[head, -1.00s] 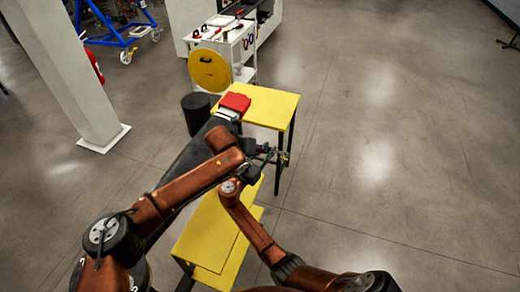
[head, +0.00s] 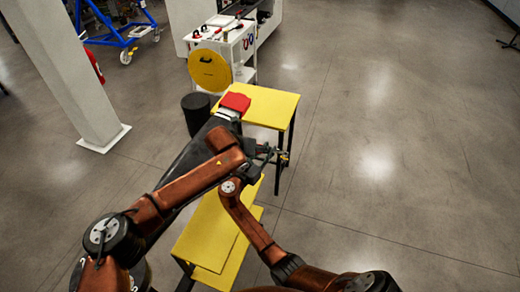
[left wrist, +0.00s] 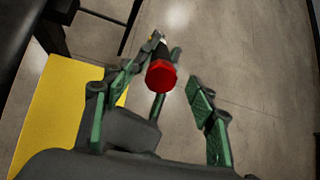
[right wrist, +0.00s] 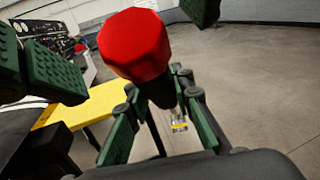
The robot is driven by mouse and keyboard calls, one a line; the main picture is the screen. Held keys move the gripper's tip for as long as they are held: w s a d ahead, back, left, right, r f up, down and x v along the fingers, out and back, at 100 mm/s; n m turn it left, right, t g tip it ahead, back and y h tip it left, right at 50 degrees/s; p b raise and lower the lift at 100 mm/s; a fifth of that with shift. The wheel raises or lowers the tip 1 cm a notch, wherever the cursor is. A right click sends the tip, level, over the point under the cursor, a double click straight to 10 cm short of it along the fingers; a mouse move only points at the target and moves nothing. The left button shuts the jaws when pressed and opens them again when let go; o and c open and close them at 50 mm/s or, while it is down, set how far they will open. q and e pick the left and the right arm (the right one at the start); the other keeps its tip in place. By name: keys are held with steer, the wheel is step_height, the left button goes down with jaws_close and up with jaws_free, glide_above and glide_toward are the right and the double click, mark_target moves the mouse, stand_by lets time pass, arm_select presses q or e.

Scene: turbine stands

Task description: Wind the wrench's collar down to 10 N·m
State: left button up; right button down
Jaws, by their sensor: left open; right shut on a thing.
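The wrench shows in the right wrist view as a red faceted end (right wrist: 135,45) on a black shaft, with a shiny, yellow-marked far end (right wrist: 180,126). My right gripper (right wrist: 157,98) is shut on the wrench's dark body. In the left wrist view the red end (left wrist: 160,77) faces the camera. My left gripper (left wrist: 155,100) is open, its green-padded fingers to either side of the red end with visible gaps. In the head view my right gripper (head: 268,153) is small and partly hidden by my arms. No scale marks are readable.
A yellow table (head: 270,106) carries a red item (head: 235,102) at its left end. A lower yellow surface (head: 212,240) lies below my arms. A dark bin (head: 196,112), a white tool cart (head: 235,45) and a pillar (head: 75,70) stand left. The floor at right is clear.

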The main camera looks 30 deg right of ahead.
arm_select(q)
steer(key=shift+r, duration=0.1)
steer(key=shift+v, duration=2.5)
